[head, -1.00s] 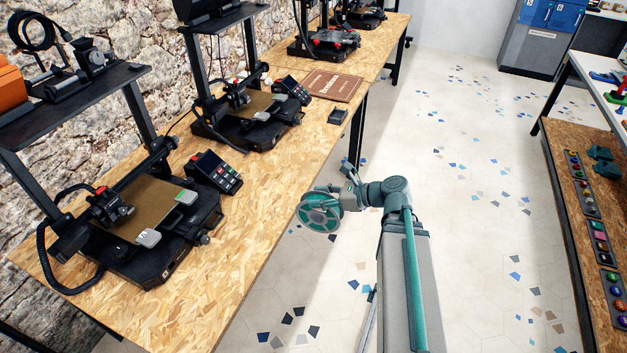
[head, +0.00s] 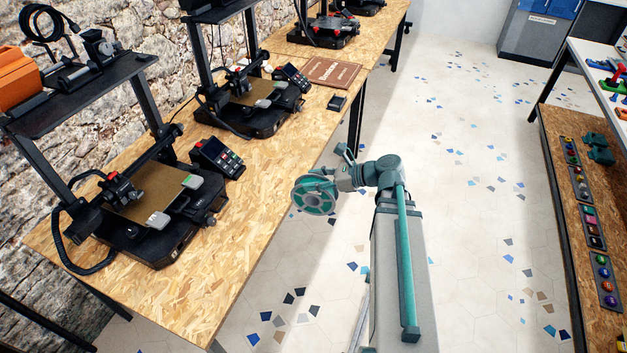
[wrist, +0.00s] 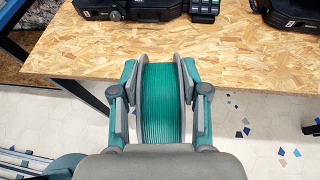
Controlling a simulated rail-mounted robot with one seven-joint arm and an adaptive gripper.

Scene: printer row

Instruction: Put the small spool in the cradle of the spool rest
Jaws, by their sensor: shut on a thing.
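The small spool (head: 312,200) has grey flanges and teal-green filament. It is held upright beside the bench's front edge. In the wrist view the spool (wrist: 163,105) sits between the two fingers of my gripper (wrist: 161,75), one against each flange. My gripper (head: 340,181) is shut on it in the head view too. A black holder with rollers (head: 70,78), which looks like the spool rest, stands on the dark shelf (head: 75,102) above the nearest printer, at the upper left. My gripper is well to its right and apart from it. Its cradle is too small to make out clearly.
The nearest printer (head: 150,222) and a second printer (head: 250,110) stand on the wooden bench (head: 225,215). The bench's front strip is bare. Floor is open right of my arm.

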